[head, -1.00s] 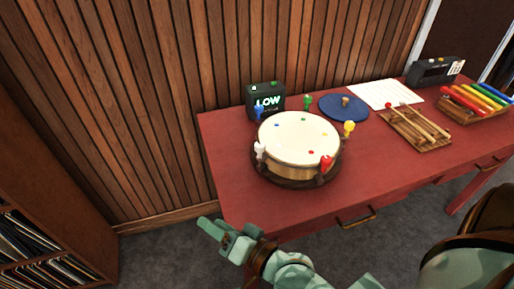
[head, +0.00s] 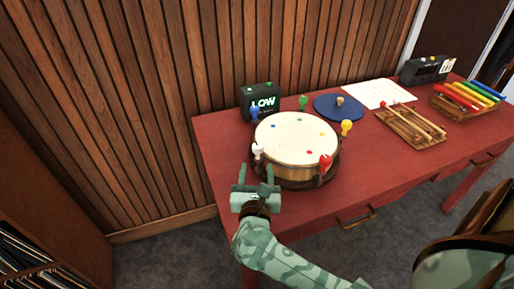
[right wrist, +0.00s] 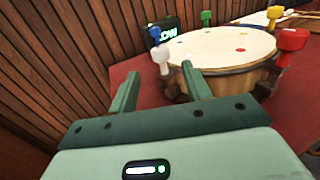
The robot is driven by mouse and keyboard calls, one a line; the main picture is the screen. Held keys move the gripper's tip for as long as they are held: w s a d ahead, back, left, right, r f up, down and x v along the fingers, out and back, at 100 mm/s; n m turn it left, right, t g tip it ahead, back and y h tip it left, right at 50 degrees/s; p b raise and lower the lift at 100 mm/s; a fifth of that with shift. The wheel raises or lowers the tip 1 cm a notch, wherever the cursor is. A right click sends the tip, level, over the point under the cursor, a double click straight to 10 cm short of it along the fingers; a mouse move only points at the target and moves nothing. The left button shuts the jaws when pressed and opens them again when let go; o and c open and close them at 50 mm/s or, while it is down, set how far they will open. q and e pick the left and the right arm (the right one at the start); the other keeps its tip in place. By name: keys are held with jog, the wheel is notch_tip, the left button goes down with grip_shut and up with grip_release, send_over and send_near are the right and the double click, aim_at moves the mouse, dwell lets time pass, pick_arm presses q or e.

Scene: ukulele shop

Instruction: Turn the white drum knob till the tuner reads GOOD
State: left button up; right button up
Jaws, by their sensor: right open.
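The drum (head: 295,138) stands on the red table with colored knobs round its rim. The white knob (head: 257,151) is at its left front; it also shows in the right wrist view (right wrist: 161,57), beyond and between the fingers. The tuner (head: 262,101) behind the drum reads LOW. My right gripper (head: 256,174) is open and empty, just in front of the white knob, fingers pointing toward it. It also shows in the right wrist view (right wrist: 157,80). I see no contact with the knob. My left gripper is not in view.
The red knob (head: 325,163) stands at the drum's right front, the blue knob (head: 255,114) at its left back. A blue disc (head: 338,109), beaters on a wooden rack (head: 408,127) and a xylophone (head: 468,97) lie to the right. The red table's (head: 213,143) left end is bare.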

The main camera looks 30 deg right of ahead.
aim_at(257, 151)
jog(key=b+x, duration=0.1)
jog(key=x, duration=0.8)
jog(key=shift+w+d, duration=0.15)
jog(key=shift+w, duration=0.05)
jog(key=c, duration=0.9)
